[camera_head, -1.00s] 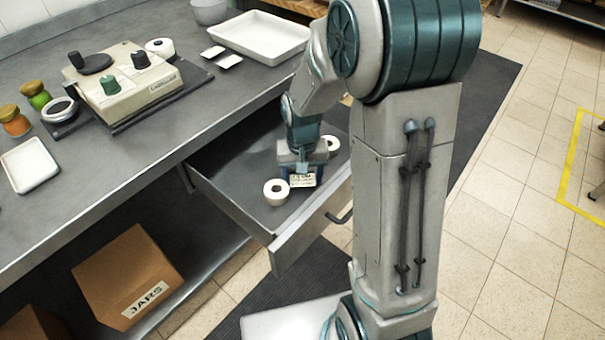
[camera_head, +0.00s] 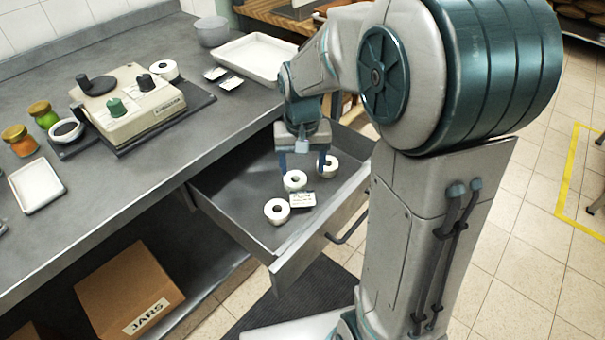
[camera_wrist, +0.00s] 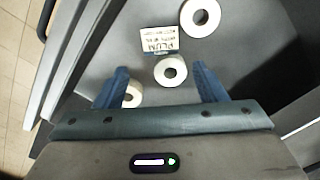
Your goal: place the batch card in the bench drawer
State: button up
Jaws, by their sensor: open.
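The batch card (camera_head: 302,199), a small white card with dark print, lies in the open bench drawer (camera_head: 232,208) among white rolls. In the wrist view the card (camera_wrist: 160,42) reads "PLUM". My gripper (camera_head: 302,166) is above the drawer, its blue fingers apart and nothing held between them. In the wrist view the open fingers (camera_wrist: 160,70) point toward the card, which is just beyond the tips and apart from them.
Three white rolls sit in the drawer: one near the front (camera_head: 277,211), one in the middle (camera_head: 294,181), one at right (camera_head: 328,167). On the bench are a beige device (camera_head: 130,105), jars (camera_head: 42,113) and a white tray (camera_head: 262,57). A box (camera_head: 130,290) stands below.

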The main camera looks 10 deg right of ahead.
jog(key=s+d+r+n+t, duration=0.1)
jog(key=s+r, duration=0.1)
jog(key=s, duration=0.5)
jog(key=s+d+r+t, duration=0.1)
jog(key=s+r, duration=0.1)
jog(key=s, duration=0.6)
jog(key=shift+d+n, duration=0.25)
jog(key=shift+n, duration=0.15)
jog(key=shift+r, duration=0.1)
